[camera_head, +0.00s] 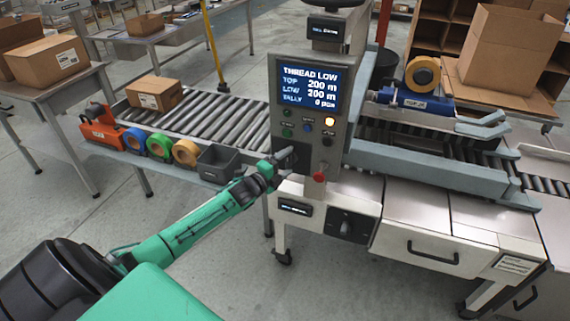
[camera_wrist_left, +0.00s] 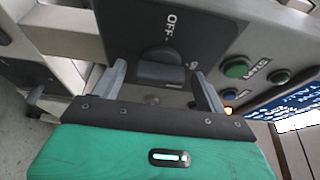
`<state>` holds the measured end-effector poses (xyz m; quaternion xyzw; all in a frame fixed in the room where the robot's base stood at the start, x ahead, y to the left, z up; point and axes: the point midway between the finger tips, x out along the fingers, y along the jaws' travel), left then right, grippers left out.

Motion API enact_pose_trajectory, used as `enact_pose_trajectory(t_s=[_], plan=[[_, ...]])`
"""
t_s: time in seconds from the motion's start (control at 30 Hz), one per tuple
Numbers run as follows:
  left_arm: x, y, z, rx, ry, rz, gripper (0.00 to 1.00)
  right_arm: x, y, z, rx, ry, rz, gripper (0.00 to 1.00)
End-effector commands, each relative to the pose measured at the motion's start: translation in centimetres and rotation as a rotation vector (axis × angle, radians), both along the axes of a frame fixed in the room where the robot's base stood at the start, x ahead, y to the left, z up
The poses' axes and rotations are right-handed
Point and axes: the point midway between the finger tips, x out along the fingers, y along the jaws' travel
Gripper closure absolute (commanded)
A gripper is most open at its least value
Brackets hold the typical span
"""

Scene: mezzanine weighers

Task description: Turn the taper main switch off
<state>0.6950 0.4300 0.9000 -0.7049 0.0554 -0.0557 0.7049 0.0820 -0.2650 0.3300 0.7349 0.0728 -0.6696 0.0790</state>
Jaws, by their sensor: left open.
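The switch is a black rotary knob (camera_wrist_left: 160,68) on a dark plate (camera_wrist_left: 125,28) in the left wrist view. "OFF" is printed above it; a second marking at its right is partly hidden. The knob's grip bar lies roughly across that picture. My left gripper (camera_wrist_left: 160,88) is open, with one finger on each side of the knob; I cannot tell if they touch it. In the head view my left gripper (camera_head: 284,161) is at the left side of the control post (camera_head: 342,127) and hides the knob. My right gripper is not in view.
The post carries a lit screen (camera_head: 309,86) reading "THREAD LOW", several buttons and a red knob (camera_head: 319,177). Another dark switch (camera_head: 345,228) sits on the lower panel. A grey bin (camera_head: 218,164) and tape rolls (camera_head: 160,146) are left of my gripper, beside a roller conveyor (camera_head: 205,105).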

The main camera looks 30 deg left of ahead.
Motion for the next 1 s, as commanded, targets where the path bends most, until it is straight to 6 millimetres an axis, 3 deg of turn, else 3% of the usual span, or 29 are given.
enact_pose_trajectory(t_s=[0.13,0.33,0.37,0.87,1.0], plan=[[0.0,0.0,0.0,0.0,0.0,0.0,0.29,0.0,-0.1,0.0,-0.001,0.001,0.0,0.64],[0.0,0.0,0.0,0.0,0.0,0.0,0.69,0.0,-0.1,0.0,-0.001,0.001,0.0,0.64],[0.0,0.0,0.0,0.0,0.0,0.0,0.7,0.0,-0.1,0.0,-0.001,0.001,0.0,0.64],[0.0,0.0,-0.5,-0.138,-0.033,0.001,0.7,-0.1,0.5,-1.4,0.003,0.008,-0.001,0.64],[0.0,0.0,-0.7,-0.248,-0.059,0.001,0.7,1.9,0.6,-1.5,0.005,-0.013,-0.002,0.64]])
